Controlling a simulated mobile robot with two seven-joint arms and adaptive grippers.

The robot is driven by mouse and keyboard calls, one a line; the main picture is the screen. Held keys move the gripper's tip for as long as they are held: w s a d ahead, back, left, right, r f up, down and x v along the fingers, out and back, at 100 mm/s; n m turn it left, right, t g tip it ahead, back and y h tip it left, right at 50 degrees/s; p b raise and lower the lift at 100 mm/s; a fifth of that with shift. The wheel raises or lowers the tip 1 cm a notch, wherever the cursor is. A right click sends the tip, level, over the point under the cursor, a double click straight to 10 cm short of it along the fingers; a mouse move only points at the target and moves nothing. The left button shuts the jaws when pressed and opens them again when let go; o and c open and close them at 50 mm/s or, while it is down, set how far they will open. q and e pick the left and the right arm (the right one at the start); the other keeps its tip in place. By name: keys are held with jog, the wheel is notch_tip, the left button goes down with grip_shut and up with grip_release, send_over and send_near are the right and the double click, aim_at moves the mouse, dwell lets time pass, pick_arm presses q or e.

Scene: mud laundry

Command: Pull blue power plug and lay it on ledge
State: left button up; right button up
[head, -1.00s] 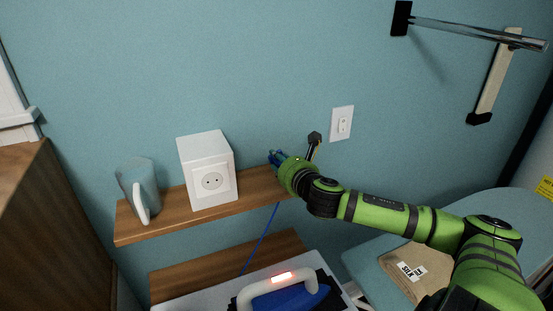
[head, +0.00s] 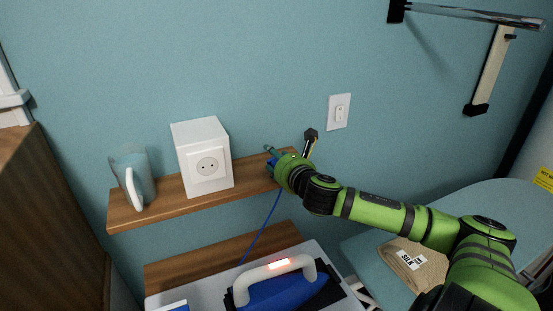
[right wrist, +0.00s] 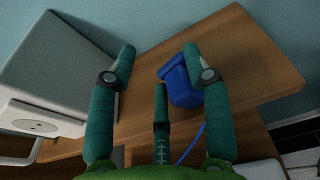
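The blue power plug (right wrist: 178,84) is at the ledge (right wrist: 215,60), close to the inner side of my right gripper's right-hand finger in the right wrist view. I cannot tell whether they touch. My right gripper (right wrist: 158,65) has its fingers spread apart. In the head view the right gripper (head: 274,156) is over the right end of the ledge (head: 165,198), hiding most of the plug. The white socket box (head: 203,156) stands on the ledge left of the gripper, its socket face bare. The blue cord (head: 263,225) hangs down from the plug. My left gripper is not in view.
Below are a lower wooden shelf (head: 200,262) and a blue appliance with a white handle (head: 275,277). A light switch (head: 339,111) is on the wall. Bare ledge lies between box and gripper.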

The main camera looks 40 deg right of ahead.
jog(key=shift+s, duration=0.15)
jog(key=shift+s+a, duration=0.2)
jog(key=shift+s, duration=0.35)
jog(key=v, duration=0.6)
jog(key=shift+r, duration=0.15)
dwell(0.6)
